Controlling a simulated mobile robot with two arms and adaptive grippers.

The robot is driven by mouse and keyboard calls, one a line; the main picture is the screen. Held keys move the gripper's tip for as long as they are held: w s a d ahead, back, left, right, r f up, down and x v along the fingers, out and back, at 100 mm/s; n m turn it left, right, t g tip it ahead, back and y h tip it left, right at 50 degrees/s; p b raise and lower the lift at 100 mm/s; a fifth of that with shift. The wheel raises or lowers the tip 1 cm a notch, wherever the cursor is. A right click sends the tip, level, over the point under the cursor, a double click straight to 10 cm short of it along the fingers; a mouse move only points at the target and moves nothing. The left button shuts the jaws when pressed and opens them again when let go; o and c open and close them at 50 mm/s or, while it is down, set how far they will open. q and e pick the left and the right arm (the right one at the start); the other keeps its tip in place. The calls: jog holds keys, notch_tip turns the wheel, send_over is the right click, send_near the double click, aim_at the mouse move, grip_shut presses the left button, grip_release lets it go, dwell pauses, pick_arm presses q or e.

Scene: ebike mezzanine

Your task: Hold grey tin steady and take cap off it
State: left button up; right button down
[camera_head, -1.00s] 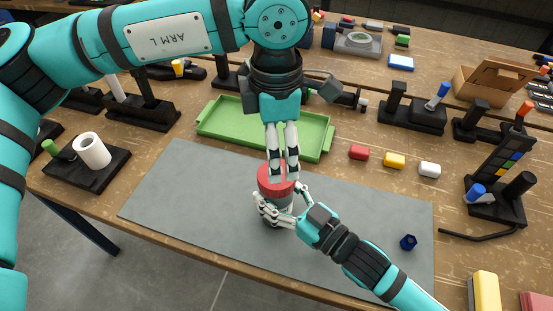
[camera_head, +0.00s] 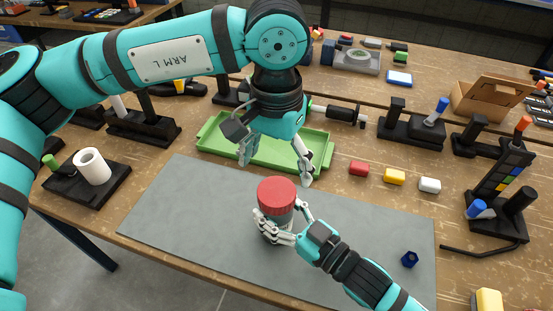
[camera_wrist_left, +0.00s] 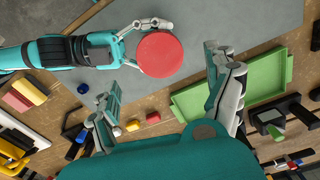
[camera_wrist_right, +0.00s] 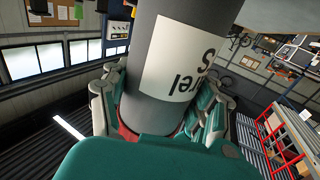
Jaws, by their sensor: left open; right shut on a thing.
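The grey tin (camera_head: 268,232) stands on the grey mat, mostly hidden by my right gripper in the head view. Its grey side and white label show large in the right wrist view (camera_wrist_right: 180,60). The red cap (camera_head: 277,194) sits on top of the tin and also shows in the left wrist view (camera_wrist_left: 160,54). My right gripper (camera_head: 288,228) is shut on the tin from the right, below the cap. My left gripper (camera_head: 275,172) is open and empty, its fingers spread wide above and behind the cap, not touching it.
A green tray (camera_head: 262,152) lies behind the tin. Red (camera_head: 359,168), yellow (camera_head: 395,177) and white (camera_head: 430,185) blocks lie to its right. A small blue nut-like piece (camera_head: 410,259) lies on the mat (camera_head: 185,215). The mat's left part is clear.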

aim_at(277, 191)
pick_arm(q)
jog(key=shift+m, duration=0.9)
jog(key=shift+f, duration=0.2)
notch_tip(277, 191, down, 8)
jog(key=shift+r, duration=0.2)
